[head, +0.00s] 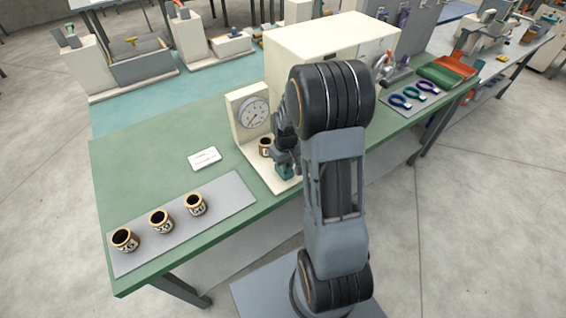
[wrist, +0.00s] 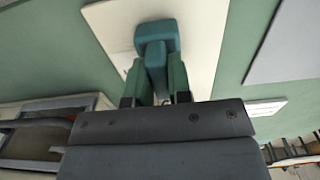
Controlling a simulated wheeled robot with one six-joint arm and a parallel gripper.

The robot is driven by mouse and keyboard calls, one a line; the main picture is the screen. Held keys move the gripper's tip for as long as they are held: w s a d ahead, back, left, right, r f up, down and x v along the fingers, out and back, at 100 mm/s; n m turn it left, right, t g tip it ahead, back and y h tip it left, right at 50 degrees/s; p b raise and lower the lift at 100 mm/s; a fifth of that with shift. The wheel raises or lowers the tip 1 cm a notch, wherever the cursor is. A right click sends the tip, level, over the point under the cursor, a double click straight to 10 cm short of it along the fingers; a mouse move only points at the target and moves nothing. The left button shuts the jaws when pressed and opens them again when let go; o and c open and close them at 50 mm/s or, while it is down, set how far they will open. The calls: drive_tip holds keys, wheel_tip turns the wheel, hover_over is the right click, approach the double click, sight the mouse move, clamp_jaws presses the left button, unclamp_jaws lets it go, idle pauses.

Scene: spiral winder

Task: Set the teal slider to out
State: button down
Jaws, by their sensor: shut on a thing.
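The teal slider (wrist: 157,35) shows in the wrist view as a blocky knob on a narrower stem over a cream plate (wrist: 206,25). My gripper (wrist: 157,75) is shut on it, one finger on each side of the stem. In the head view the teal slider (head: 286,173) is at the front of the cream machine base (head: 262,172), and my gripper (head: 281,155) is right at it. My arm and gripper hide part of the slider and its track. I cannot read any position marks.
A dial gauge (head: 254,113) stands behind the base, with a cup (head: 265,147) in front of it. A white label card (head: 205,158) lies to the left. A grey mat (head: 150,252) holds three marked cups. The cream housing (head: 310,50) stands close behind my arm.

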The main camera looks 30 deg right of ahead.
drive_tip(key=shift+s, duration=0.2)
drive_tip(key=c, duration=1.2)
unclamp_jaws()
drive_tip(key=shift+s+d, duration=0.1)
drive_tip(key=shift+s, duration=0.05)
drive_tip(key=shift+o, duration=0.8)
wheel_tip(320, 180, up, 14)
drive_tip(key=b, duration=0.1)
drive_tip(key=shift+f, duration=0.1)
